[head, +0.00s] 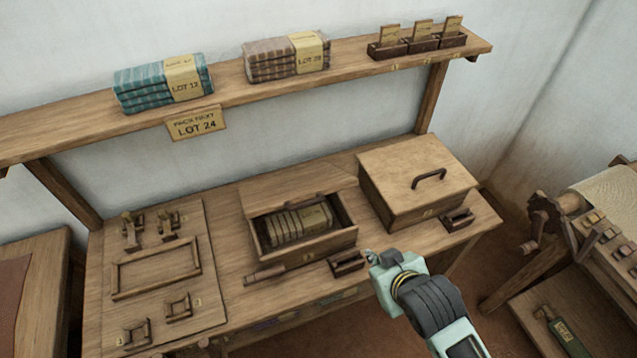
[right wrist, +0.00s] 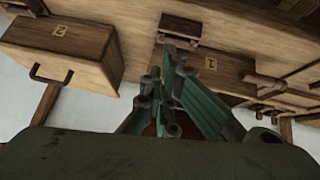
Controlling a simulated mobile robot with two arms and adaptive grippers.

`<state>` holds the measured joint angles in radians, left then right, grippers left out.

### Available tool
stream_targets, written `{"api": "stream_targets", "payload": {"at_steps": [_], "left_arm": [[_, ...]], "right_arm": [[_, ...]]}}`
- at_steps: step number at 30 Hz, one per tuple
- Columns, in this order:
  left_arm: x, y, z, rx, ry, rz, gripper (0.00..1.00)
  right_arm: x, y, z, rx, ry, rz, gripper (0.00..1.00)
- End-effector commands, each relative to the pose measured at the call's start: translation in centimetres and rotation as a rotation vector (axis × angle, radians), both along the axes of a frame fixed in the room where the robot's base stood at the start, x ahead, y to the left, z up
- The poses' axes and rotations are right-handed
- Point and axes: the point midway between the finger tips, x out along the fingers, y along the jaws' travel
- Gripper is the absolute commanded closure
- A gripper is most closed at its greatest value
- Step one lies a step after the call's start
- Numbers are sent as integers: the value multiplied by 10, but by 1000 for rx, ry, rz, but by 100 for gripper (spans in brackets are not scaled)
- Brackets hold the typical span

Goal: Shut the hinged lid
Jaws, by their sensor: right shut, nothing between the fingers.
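An open wooden box (head: 305,253) stands mid-bench in the head view, with several wrapped bundles (head: 298,224) inside. Its hinged lid (head: 300,198) is up at the back edge. The box front, marked 1, also shows in the right wrist view (right wrist: 205,72). A second box (head: 405,215), marked 2, stands to its right with its handled lid (head: 425,165) down; it also shows in the right wrist view (right wrist: 60,50). My right gripper (head: 373,257) is shut and empty, in front of and right of the open box. My left gripper is out of view.
Small dark holders (head: 347,263) (head: 457,219) sit near the bench's front edge. A wooden-handled tool (head: 264,274) lies before the open box. A board with fittings (head: 155,275) is at left. A shelf (head: 235,93) with cloth stacks runs above.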

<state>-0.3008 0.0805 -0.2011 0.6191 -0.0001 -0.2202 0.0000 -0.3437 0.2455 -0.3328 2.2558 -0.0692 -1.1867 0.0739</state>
Motion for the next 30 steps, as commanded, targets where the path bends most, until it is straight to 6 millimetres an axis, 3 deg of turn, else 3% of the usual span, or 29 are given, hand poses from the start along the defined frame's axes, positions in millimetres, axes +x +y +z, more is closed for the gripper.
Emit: {"api": "stream_targets", "payload": {"at_steps": [1,3,6,9,12,17,30], "left_arm": [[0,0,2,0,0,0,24],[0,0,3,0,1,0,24],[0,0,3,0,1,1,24],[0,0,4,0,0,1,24],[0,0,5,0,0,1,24],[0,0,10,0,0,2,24],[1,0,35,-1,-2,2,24]], "right_arm": [[23,20,52,7,-138,68,100],[40,47,106,25,-296,153,100],[49,78,156,49,-454,252,100],[48,95,184,67,-542,312,100],[49,103,194,77,-576,338,100],[60,110,193,78,-581,339,100],[125,140,170,77,-578,338,100]]}}
